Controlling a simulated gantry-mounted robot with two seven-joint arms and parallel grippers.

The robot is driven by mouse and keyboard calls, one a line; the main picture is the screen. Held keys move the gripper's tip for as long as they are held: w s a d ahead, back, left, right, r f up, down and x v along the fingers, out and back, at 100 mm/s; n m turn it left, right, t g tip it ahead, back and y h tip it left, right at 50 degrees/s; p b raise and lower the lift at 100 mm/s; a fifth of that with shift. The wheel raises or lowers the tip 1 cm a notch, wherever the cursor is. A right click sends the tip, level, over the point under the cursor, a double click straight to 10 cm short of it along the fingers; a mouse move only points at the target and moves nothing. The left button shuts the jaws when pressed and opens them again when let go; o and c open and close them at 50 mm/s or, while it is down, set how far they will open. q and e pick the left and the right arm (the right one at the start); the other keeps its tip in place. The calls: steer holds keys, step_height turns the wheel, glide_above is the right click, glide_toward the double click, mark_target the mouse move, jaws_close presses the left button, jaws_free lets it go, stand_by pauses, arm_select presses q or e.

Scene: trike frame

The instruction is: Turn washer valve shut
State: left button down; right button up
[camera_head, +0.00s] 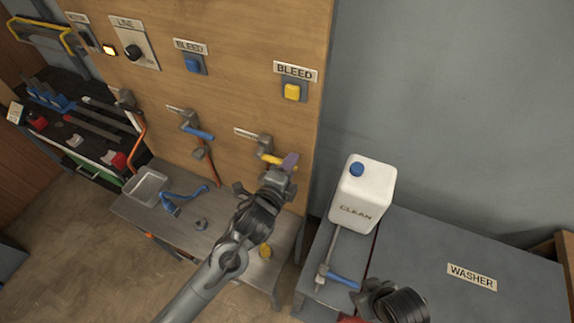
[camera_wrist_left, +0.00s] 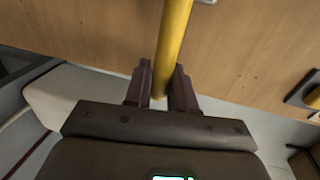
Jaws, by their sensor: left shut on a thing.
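The washer, a grey cabinet with a WASHER label (camera_head: 472,277), stands at the right in the head view. A valve with a blue lever (camera_head: 343,281) sits on a pipe at its left side. My left gripper (camera_head: 289,162) is shut on the yellow valve lever (camera_head: 270,158) under the right BLEED label on the wooden panel. The left wrist view shows this yellow lever (camera_wrist_left: 174,45) between the two dark fingers. My right gripper (camera_head: 372,292) is close to the blue washer lever at the bottom; its fingers are not clear, so contact cannot be told.
A white CLEAN jug (camera_head: 362,194) with a blue cap stands on the cabinet's left end. A second panel valve has a blue lever (camera_head: 200,134). A grey bench (camera_head: 222,222) below holds a metal tray (camera_head: 146,186) and loose parts. The cabinet top beside the label is clear.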

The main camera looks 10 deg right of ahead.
arm_select(q)
steer(key=shift+f, duration=0.1)
steer(key=c, duration=1.1)
jaws_free()
steer(key=b+v, duration=0.1)
steer(key=v, duration=1)
steer(key=shift+f, duration=0.1)
